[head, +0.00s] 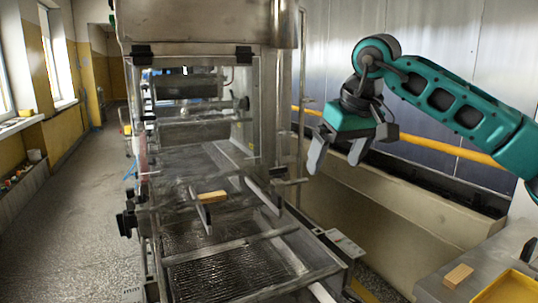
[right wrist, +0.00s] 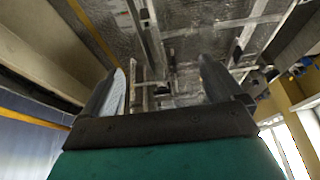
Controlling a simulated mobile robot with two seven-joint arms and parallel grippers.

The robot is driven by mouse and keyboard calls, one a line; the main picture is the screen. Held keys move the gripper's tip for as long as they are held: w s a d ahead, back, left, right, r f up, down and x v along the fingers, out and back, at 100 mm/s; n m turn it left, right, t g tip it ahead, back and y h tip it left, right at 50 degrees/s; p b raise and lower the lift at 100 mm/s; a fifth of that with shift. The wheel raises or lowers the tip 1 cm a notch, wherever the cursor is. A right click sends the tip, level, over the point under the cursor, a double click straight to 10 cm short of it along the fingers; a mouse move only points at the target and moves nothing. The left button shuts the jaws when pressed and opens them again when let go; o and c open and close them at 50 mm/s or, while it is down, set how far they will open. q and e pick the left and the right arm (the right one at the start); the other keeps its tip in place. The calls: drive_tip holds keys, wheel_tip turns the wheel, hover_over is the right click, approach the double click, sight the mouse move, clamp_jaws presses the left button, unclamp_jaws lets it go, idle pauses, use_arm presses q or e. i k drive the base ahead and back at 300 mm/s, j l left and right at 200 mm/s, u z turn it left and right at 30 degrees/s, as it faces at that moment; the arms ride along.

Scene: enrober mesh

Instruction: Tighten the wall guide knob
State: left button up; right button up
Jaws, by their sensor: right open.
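The steel enrober machine (head: 210,30) stands left of centre, with a wire mesh belt (head: 215,275) low at its front. Black knobs (head: 125,222) show on its left side, and another small dark knob (head: 244,103) sits inside the frame. I cannot tell which one is the wall guide knob. Two flat guide plates (head: 201,213) stand over the mesh. My right gripper (head: 337,157) is open and empty, pointing down in the air right of the machine. In the right wrist view its two fingers (right wrist: 165,82) are apart with nothing between them. My left gripper is not in view.
A tan block (head: 211,197) lies between the guide plates. Another block (head: 458,276) and a yellow tray (head: 510,290) are on the steel table at lower right. A yellow rail (head: 430,142) runs along the right wall. The floor at left is mostly clear.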

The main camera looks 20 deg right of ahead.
sight(277, 173)
drive_tip(key=i, duration=0.85)
